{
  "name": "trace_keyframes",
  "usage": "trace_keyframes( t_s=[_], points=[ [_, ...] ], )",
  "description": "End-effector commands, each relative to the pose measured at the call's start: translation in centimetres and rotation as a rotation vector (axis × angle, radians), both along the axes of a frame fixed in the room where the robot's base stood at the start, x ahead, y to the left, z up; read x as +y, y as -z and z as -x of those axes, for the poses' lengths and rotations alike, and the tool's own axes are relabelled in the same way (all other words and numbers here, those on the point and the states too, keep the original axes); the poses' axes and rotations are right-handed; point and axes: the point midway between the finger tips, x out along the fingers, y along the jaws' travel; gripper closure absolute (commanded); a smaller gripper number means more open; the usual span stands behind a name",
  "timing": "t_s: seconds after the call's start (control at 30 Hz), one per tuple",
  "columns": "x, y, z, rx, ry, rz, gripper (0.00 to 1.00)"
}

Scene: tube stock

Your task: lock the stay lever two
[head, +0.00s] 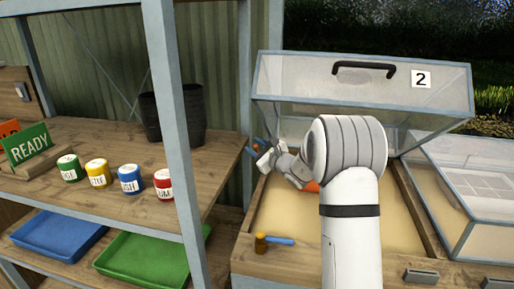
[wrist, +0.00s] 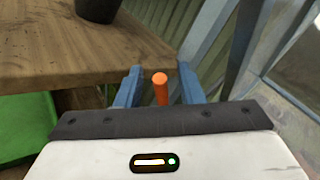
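The cold frame box (head: 245,245) marked 2 has its clear lid (head: 300,75) raised and tilted, with a black handle on its front. My gripper (head: 257,146) is at the left side of this box, below the lid's left edge. In the wrist view my gripper (wrist: 160,88) has its two blue fingers apart, one on each side of an orange-tipped lever (wrist: 161,88). A gap shows on both sides of the lever, so the gripper is not closed on it. The lever's lower end is hidden behind my gripper's body.
A wooden shelf (head: 110,145) with coloured pots, a READY sign (head: 27,144) and a dark bucket (head: 172,115) stands at left. A second, closed clear lid (head: 485,190) is at right.

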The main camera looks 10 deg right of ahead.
Motion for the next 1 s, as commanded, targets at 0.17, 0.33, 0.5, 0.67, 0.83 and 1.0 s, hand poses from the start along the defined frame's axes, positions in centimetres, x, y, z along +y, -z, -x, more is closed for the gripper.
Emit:
trace_keyframes(
  t_s=[0.17,0.33,0.5,0.67,0.83,1.0],
  points=[
    [-0.01,0.02,0.0,0.0,0.0,0.0,0.66],
    [-0.04,0.02,0.02,0.0,0.0,0.0,0.79],
    [-0.06,0.03,0.03,0.0,0.0,0.0,0.93],
    [-0.06,0.03,0.03,0.001,0.0,0.0,1.0],
    [-0.08,0.04,0.04,0.001,0.0,0.0,1.0],
    [-0.09,0.07,0.04,0.001,0.0,0.0,1.0]
  ],
)
